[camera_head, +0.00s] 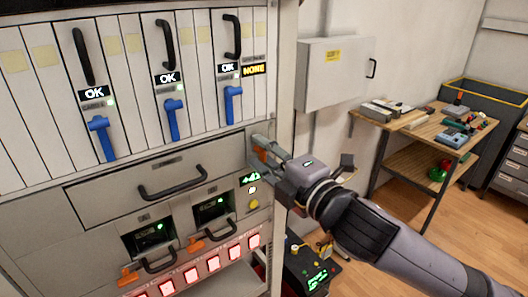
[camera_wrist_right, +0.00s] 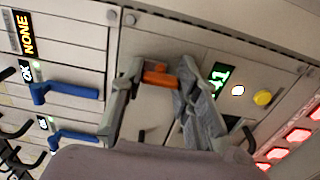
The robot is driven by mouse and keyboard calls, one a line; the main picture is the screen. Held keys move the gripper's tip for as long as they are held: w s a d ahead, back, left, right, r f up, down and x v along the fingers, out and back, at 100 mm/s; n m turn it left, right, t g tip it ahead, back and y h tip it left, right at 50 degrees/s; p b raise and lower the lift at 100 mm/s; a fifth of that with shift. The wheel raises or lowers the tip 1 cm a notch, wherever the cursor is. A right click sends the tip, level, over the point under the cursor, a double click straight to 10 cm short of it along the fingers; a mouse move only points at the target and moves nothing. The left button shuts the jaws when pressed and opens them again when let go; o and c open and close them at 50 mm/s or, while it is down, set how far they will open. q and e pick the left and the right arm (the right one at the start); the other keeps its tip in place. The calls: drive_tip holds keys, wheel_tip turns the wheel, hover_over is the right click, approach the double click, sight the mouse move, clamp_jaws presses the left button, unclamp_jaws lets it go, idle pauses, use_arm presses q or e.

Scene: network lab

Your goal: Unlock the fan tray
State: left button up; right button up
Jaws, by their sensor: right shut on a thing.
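The fan tray (camera_head: 105,197) is a wide grey drawer front with a black handle (camera_head: 172,182), across the middle of the rack. My right gripper (camera_head: 266,146) is at the tray's right end, against the rack front. Its fingers are shut on a small orange latch (camera_head: 262,155). In the right wrist view the orange latch (camera_wrist_right: 160,76) shows between the fingertips, lying crosswise there. The fingers hide part of the latch and its mount. My left gripper is not in view.
Cards with blue levers (camera_head: 101,137) stand above the tray. A small green display (camera_head: 249,179) and a yellow button (camera_head: 254,203) are just below my gripper. Lower modules have orange latches (camera_head: 196,245). A workbench (camera_head: 420,130) stands at the right, with open floor nearby.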

idle(0.5)
drive_tip(key=o, duration=1.2)
drive_tip(key=shift+d, duration=0.1)
drive_tip(key=shift+s+d, duration=0.15)
drive_tip(key=shift+s, duration=0.1)
drive_tip(key=v, duration=0.7)
drive_tip(key=shift+w, duration=0.1)
